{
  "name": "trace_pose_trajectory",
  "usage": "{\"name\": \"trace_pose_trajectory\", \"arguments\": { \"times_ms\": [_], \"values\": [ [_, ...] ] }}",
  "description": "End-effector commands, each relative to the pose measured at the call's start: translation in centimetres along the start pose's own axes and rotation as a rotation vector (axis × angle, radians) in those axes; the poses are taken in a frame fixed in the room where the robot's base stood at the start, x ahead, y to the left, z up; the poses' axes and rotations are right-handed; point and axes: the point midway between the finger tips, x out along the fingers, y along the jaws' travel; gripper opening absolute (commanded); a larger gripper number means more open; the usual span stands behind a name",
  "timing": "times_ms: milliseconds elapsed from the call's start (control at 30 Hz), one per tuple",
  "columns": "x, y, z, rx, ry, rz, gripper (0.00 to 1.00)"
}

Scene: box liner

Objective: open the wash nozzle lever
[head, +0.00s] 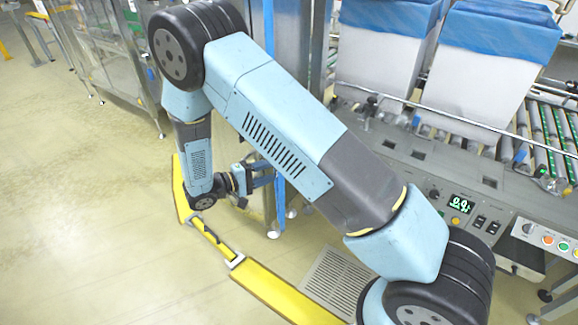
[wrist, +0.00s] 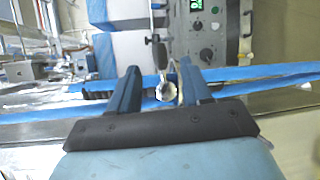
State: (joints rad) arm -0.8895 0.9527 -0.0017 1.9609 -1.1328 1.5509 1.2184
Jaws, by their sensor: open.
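My gripper (wrist: 160,70) is open, with its two fingers on either side of a small nozzle-like fitting (wrist: 166,92) with a pale round end. A thin metal part beside the fitting may be the lever, but I cannot tell its position. Contact with the fingers is not clear. In the head view my gripper (head: 264,173) is at the end of the bent arm, beside an upright blue hose or strip (head: 280,190). The nozzle and lever cannot be made out there.
A grey control panel (head: 460,195) and roller conveyor stand at the right, with blue-lined white boxes (head: 490,65) behind. A metal post (head: 298,60) rises behind my arm. Yellow floor guards (head: 275,293) run below my gripper. The floor at left is open.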

Motion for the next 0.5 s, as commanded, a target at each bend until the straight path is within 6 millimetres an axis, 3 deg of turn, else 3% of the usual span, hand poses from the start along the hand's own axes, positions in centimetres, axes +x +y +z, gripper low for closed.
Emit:
{"name": "trace_pose_trajectory", "arguments": {
  "times_ms": [300,500],
  "values": [
    [5.4,0.0,0.1,-0.001,-0.003,-0.001,0.48],
    [7.3,0.0,0.0,0.001,-0.002,0.0,0.48]
  ]
}}
